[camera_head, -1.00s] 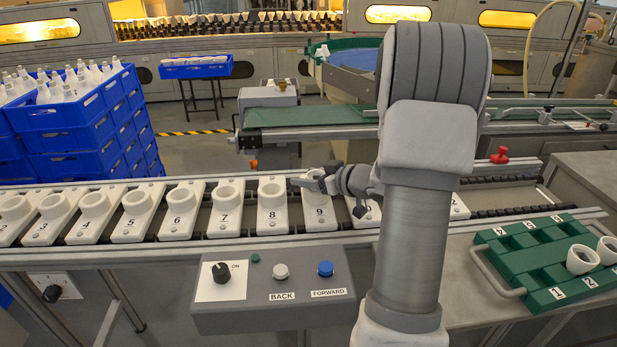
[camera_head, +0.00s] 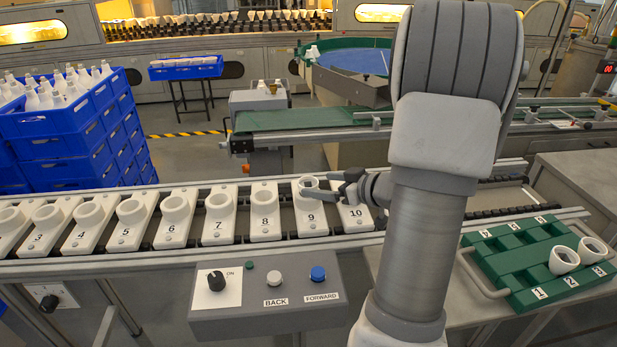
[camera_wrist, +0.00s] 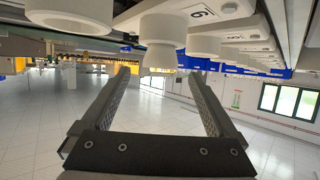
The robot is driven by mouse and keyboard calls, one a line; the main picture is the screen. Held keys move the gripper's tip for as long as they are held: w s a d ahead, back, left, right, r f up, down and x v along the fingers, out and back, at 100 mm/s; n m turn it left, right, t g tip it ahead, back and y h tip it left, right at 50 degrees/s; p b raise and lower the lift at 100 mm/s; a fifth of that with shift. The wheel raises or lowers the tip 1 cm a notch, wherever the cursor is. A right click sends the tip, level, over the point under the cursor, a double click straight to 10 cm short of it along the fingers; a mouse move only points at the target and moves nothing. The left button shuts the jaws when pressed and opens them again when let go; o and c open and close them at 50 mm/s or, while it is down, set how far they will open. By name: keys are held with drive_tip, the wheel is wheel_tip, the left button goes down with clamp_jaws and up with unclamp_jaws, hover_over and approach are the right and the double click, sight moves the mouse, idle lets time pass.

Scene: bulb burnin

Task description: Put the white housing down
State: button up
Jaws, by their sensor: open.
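A white housing (camera_head: 309,184) shows as a ring on the numbered white holder 9 (camera_head: 311,224) on the conveyor. In the wrist view a narrower white piece (camera_wrist: 160,57), which looks like this housing, sits upright in the holder's wider cup (camera_wrist: 163,27); that view is upside down. My gripper (camera_head: 322,183) is at the housing from the right, its fingers beside it and partly hiding it. In the wrist view my gripper (camera_wrist: 158,75) has its fingers spread wide, with the housing beyond and between the tips. Contact with the fingers cannot be told.
Holders 8 (camera_head: 264,227) and 10 (camera_head: 356,221) stand close on either side; my arm hides part of 10. A green tray (camera_head: 500,262) with two white housings (camera_head: 563,261) is at the right. A control box (camera_head: 250,312) with knob and buttons is in front.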

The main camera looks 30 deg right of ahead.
drive_tip(key=v, duration=0.3)
drive_tip(key=shift+s+p, duration=0.2)
drive_tip(key=shift+p, duration=0.15)
idle(0.3)
